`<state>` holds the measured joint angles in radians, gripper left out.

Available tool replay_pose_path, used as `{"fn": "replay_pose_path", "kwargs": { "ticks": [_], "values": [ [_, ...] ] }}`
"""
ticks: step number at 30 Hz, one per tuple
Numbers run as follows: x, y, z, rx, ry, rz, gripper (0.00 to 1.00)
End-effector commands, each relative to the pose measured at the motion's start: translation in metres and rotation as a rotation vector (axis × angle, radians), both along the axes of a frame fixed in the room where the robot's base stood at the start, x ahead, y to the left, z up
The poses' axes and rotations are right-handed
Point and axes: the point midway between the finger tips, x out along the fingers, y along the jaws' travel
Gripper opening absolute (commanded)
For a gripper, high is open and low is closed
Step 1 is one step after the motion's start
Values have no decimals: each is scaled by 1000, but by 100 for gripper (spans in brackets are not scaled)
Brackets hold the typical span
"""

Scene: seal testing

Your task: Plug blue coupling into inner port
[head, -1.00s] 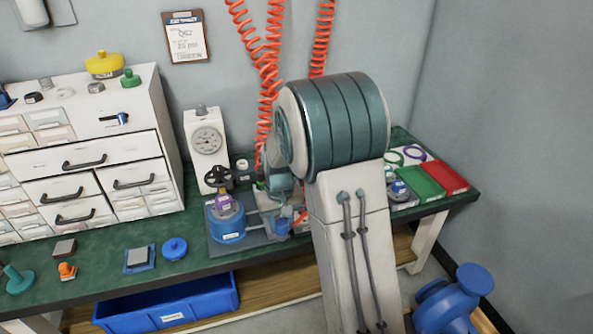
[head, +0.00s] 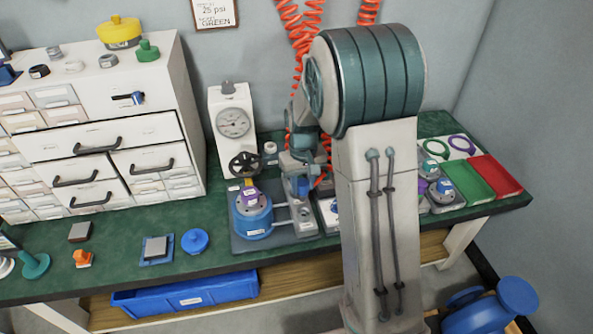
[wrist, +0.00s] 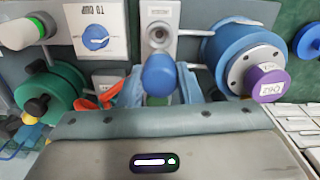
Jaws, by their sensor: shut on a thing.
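The blue coupling (wrist: 160,76) is between my gripper's fingers (wrist: 161,88) in the wrist view, its rounded end showing. My gripper (head: 302,178) is shut on the coupling (head: 302,187) above the grey fixture plate (head: 272,240) in the head view. A pale port block (wrist: 158,14) with a round port (wrist: 158,35) lies just beyond the coupling in the wrist view. The coupling looks apart from this port. Any port behind the coupling is hidden. The blue vessel (head: 252,220) with a purple tagged cap (head: 249,194) stands left of the block, joined by rods.
A white gauge unit (head: 232,124) and a black handwheel (head: 245,165) stand behind the vessel. Red coiled hoses (head: 300,30) hang behind my arm. Green (head: 467,182) and red (head: 495,176) trays lie at right. A green-topped fitting (wrist: 45,95) is close to my gripper in the wrist view.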

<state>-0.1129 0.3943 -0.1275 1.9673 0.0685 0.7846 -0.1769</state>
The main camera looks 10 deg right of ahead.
Motion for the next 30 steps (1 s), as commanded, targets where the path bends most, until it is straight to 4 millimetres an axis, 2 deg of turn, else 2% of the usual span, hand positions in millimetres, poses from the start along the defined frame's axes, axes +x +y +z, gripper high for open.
{"fn": "replay_pose_path", "kwargs": {
  "ticks": [3, 12, 20, 30],
  "values": [
    [-4, -3, 13, 0, -1, 155, 7],
    [-12, -5, 27, 1, 0, 481, 7],
    [-12, -3, 23, 2, 1, 530, 7],
    [-12, -3, -1, 1, 0, 530, 7]
  ]
}}
